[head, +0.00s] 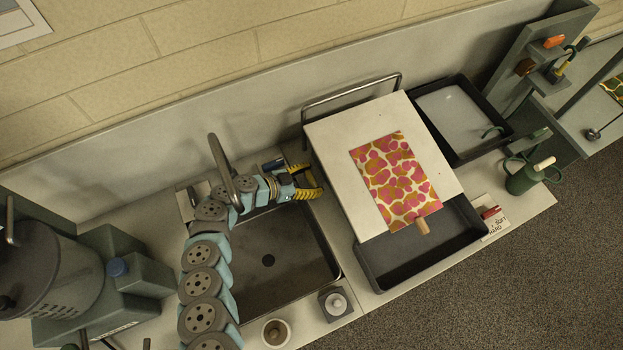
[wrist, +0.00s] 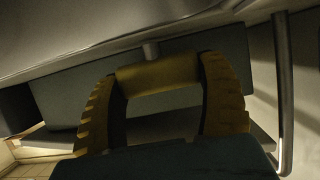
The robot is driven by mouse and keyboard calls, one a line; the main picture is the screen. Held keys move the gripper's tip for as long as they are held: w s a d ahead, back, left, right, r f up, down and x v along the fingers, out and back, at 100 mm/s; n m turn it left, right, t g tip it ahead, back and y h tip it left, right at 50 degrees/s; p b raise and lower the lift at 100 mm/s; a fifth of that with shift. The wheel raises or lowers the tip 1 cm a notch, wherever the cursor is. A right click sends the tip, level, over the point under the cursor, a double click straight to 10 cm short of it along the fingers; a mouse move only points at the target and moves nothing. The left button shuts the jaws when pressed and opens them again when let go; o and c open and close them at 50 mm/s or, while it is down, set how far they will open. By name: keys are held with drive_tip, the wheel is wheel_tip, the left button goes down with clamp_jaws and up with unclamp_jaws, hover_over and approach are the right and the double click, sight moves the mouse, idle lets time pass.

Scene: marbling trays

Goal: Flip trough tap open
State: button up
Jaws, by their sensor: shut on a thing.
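In the wrist view, my gripper (wrist: 160,92) has its two ridged yellow fingers on either side of a short yellow-brown bar, the tap handle (wrist: 158,76). The bar spans between the fingertips and touches both. A short grey stem (wrist: 151,50) runs from the bar toward a grey-green body behind. In the head view, my gripper (head: 311,182) is at the left edge of the pale board (head: 330,135), near the sink's upper right corner. The handle cannot be made out there. Whether the tap is open or closed cannot be told.
A steel sink (head: 285,285) lies left of the board, with a curved spout (head: 222,165) over it. A dark tray (head: 370,275) sits under the board, which carries a patterned sheet (head: 385,170). A metal rail (head: 350,90) stands behind. A white cup (head: 276,333) stands at the front.

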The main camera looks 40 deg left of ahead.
drive_tip(key=shift+f, duration=0.1)
drive_tip(key=o, duration=1.1)
drive_tip(key=shift+s, duration=0.1)
drive_tip(key=shift+v, duration=5.85)
